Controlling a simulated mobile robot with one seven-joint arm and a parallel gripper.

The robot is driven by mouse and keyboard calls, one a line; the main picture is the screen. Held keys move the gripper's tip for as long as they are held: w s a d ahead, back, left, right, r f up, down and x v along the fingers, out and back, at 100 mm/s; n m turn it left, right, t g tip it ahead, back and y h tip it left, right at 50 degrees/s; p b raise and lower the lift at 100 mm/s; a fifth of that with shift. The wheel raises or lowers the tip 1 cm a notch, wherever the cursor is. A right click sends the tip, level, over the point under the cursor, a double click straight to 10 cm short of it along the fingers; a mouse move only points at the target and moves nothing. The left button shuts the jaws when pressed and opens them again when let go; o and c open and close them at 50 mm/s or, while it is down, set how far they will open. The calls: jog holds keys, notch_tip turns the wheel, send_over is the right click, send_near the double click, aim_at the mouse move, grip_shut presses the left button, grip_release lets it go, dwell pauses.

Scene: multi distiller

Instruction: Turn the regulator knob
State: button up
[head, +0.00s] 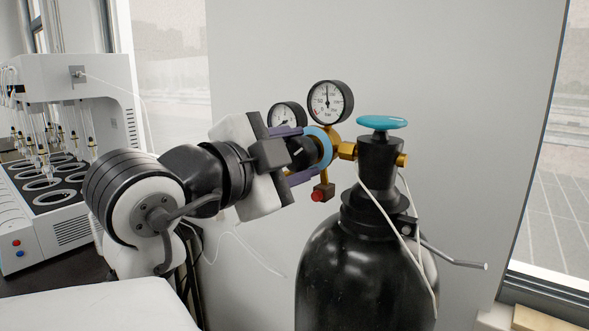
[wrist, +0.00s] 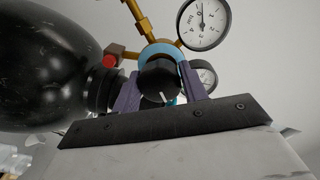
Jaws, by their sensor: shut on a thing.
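The regulator knob (wrist: 158,84) is black with a white mark, in front of a light-blue ring on the brass regulator (head: 346,151). In the head view the knob (head: 299,153) shows partly between the purple fingers. My gripper (head: 308,151) is shut on the knob, with one finger on each side. In the wrist view my gripper (wrist: 161,80) also has its fingers on either side of the knob. The knob's white mark points down and slightly right in that view.
Two round gauges stand above the knob, a near one (head: 330,101) and one behind it. A black gas cylinder (head: 365,265) with a teal valve wheel (head: 382,123) stands to the right. A red-tipped fitting (head: 318,195) hangs below. A white distiller (head: 65,150) is at left.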

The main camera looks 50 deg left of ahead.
jog(key=shift+f+m+b, duration=0.1)
jog(key=shift+m+b, duration=0.35)
jog(key=shift+m, duration=0.35)
jog(key=o, duration=1)
jog(key=shift+c, duration=0.2)
jog(key=b+v, duration=0.3)
jog(key=v, duration=1.1)
